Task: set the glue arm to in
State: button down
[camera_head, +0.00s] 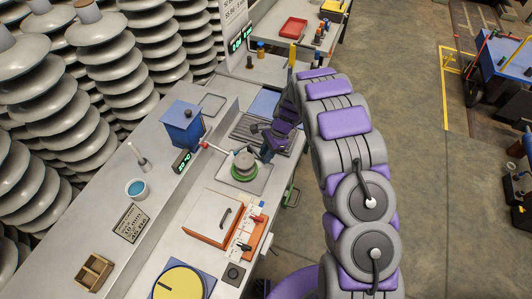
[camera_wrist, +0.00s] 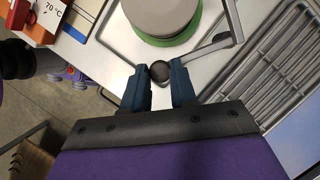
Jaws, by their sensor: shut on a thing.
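My gripper (camera_wrist: 159,76) is shut on a dark ball knob (camera_wrist: 159,70), which sits between its two blue fingertips in the wrist view. A grey bent bar (camera_wrist: 207,48) runs from the knob to the right, then up past a round grey disc with a green rim (camera_wrist: 170,20). I cannot tell for sure that this bar is the glue arm. In the head view my gripper (camera_head: 264,139) is just right of the green-rimmed disc (camera_head: 244,166), and the knob is hidden. A thin pale arm with a red end (camera_head: 206,144) reaches from near a blue box (camera_head: 183,125) toward the disc.
A wire rack (camera_head: 262,132) lies behind the disc. An orange-edged box with a handle (camera_head: 214,217) and a small lever panel (camera_head: 249,230) stand in front. A blue cup (camera_head: 136,188) and a wooden box (camera_head: 94,271) are on the left. Tall insulator stacks (camera_head: 112,60) line the back left.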

jog(key=shift+w+d+r+n+g+h+p, duration=0.1)
jog(key=shift+w+d+n+g+h+p, duration=0.15)
jog(key=shift+w+d+n+p, duration=0.5)
jog(key=shift+w+d+n+g+h+p, duration=0.1)
jog(key=shift+w+n+g+h+p, duration=0.2)
jog(key=shift+w+n, duration=0.85)
jog(key=shift+w+d+r+n+g+h+p, duration=0.1)
jog(key=shift+w+d+n+g+h+p, duration=0.3)
jog(key=shift+n, duration=0.9)
jog(key=shift+w, duration=0.2)
jog(key=c, duration=0.9)
grip_release()
jog(key=shift+f, duration=0.15)
jog(key=shift+d, duration=0.1)
jog(key=p+v, duration=0.5)
jog(key=v, duration=1.2)
jog(key=shift+d, duration=0.2)
